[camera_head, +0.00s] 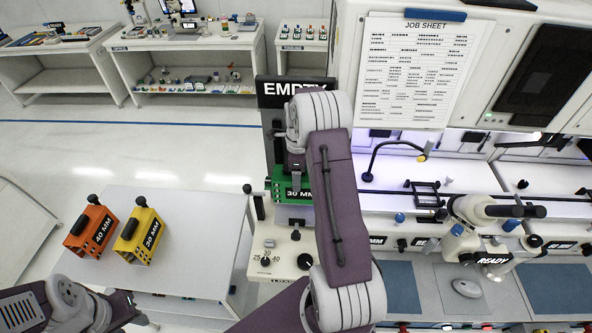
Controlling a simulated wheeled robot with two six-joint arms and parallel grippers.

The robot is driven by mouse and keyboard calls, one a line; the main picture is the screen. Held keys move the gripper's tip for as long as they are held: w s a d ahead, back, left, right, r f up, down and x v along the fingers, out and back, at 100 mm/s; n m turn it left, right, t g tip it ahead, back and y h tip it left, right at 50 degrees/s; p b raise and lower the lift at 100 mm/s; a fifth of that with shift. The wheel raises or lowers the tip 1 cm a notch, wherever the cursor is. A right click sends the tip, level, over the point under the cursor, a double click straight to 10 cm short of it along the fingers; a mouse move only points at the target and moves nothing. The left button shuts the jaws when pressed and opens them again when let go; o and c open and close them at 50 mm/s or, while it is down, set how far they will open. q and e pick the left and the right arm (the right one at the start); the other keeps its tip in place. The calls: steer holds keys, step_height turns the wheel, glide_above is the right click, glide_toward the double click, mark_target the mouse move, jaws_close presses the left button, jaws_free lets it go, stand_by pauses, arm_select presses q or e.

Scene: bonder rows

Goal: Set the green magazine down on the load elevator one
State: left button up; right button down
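The green magazine (291,190), marked 30 MM, is upright at the near left end of the machine, below the EMPTY sign (292,88). My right gripper (296,187) points down at its top and looks shut on its handle, which the fingers mostly hide. The magazine sits at or just above the load elevator area, behind a pale panel with knobs (280,252). I cannot tell whether its base touches, as my arm covers its right side. My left arm shows at the bottom left, but its gripper is out of view.
An orange magazine (91,229), marked 40 MM, and a yellow magazine (140,236), marked 30 MM, stand on a white table (190,215) at left. A black-knobbed lever (258,205) stands close left of the green magazine. A microscope (480,225) is at right.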

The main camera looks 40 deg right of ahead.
steer(key=shift+w, duration=0.3)
steer(key=shift+s+f+b, duration=0.2)
steer(key=shift+f+b, duration=0.35)
steer(key=shift+f, duration=0.45)
steer(key=shift+w+f+b, duration=0.15)
steer(key=shift+f+b, duration=0.75)
steer(key=shift+f, duration=0.55)
steer(key=shift+f+b, duration=0.75)
steer(key=shift+f, duration=0.55)
